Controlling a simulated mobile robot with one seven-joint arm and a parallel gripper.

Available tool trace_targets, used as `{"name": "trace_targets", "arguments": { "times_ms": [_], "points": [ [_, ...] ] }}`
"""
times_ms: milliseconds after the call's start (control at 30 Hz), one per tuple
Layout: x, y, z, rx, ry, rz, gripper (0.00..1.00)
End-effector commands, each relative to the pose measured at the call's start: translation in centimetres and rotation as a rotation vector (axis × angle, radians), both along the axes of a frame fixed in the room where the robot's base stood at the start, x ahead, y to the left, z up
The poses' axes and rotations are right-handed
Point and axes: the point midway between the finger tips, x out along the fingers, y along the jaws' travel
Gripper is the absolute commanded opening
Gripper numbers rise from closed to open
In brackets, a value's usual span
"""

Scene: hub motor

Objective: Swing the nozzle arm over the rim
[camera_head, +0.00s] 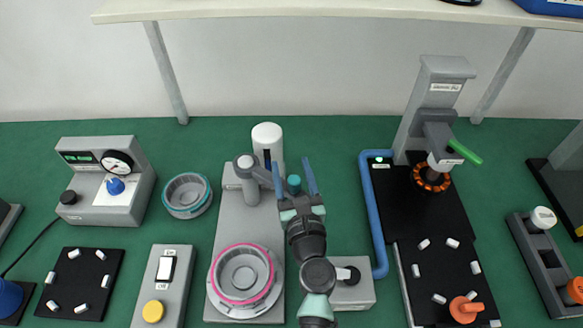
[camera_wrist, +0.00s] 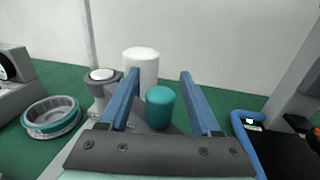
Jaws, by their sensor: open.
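The nozzle arm is a grey bar on a grey post (camera_head: 246,168), with a teal knob (camera_head: 293,184) at its right end. It points right, away from the rim. The rim, a grey hub with a pink ring (camera_head: 240,273), sits on the round turntable at the front of the grey base plate (camera_head: 226,222). My gripper (camera_head: 294,164) is open, its blue fingers on either side of the teal knob. In the wrist view the knob (camera_wrist: 160,108) stands between the fingers, with gaps visible; contact cannot be told. The nozzle tip is hidden.
A white cylinder (camera_head: 267,142) stands just behind the knob. A teal-ringed hub (camera_head: 187,195) lies to the left. A box with a black knob (camera_head: 347,276) is right of my arm, and a blue tube (camera_head: 372,220) runs beyond it. A shelf (camera_head: 330,9) hangs above the back.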

Motion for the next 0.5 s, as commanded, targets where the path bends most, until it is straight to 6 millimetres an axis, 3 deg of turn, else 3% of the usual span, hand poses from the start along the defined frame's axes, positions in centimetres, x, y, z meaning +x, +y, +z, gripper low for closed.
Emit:
{"name": "trace_targets", "arguments": {
  "times_ms": [333,500],
  "points": [
    [0.26,0.07,0.0,0.0,0.0,0.0,0.62],
    [0.24,0.05,0.0,0.0,0.0,0.0,0.32]
  ]
}}
